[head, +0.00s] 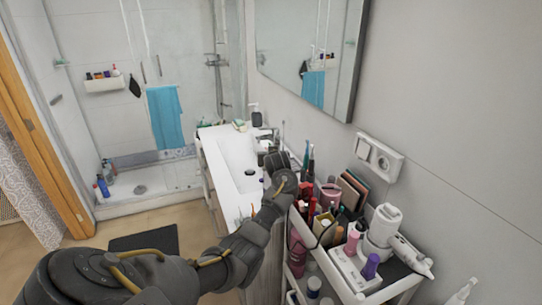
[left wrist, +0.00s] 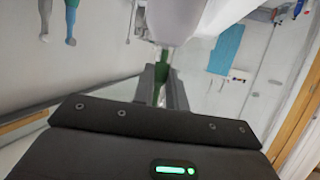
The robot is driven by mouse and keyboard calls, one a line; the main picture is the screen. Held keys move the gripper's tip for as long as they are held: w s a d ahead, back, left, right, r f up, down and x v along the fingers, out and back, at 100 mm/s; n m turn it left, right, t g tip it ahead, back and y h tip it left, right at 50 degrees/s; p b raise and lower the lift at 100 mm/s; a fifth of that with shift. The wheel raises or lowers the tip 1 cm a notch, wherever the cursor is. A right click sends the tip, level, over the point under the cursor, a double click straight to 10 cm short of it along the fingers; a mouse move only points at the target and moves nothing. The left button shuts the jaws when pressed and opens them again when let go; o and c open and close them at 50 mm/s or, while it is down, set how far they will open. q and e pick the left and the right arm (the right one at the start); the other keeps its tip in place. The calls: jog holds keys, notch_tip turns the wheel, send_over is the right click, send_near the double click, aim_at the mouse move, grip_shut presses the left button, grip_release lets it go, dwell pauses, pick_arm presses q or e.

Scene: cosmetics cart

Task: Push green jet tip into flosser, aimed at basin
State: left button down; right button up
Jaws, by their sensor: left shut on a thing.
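My left gripper (head: 278,160) reaches out over the near right side of the basin (head: 237,155) in the head view. In the left wrist view its fingers (left wrist: 162,90) are shut on the narrow green jet tip (left wrist: 162,68). The upper end of the tip meets or lies just below a white rounded body (left wrist: 178,18), which looks like the flosser. I cannot tell whether the tip is seated in it. In the head view my gripper hides the tip, and I cannot make out the flosser there. My right gripper is in neither view.
A crowded cosmetics cart (head: 398,272) stands right of my left arm, with bottles, tubes and a white appliance (head: 384,224). Toothbrushes (head: 309,160) stand close beside the gripper. A soap dispenser (head: 256,115) stands behind the basin. A mirror and socket are on the wall.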

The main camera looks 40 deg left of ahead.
pick_arm(q)
jog(key=shift+f+b, duration=0.45)
jog(key=shift+f, duration=0.45)
jog(key=c, duration=1.3)
grip_release()
jog(key=shift+s+d, duration=0.1)
jog(key=v, duration=1)
jog(key=shift+s+d+r, duration=0.15)
jog(key=shift+d, duration=0.05)
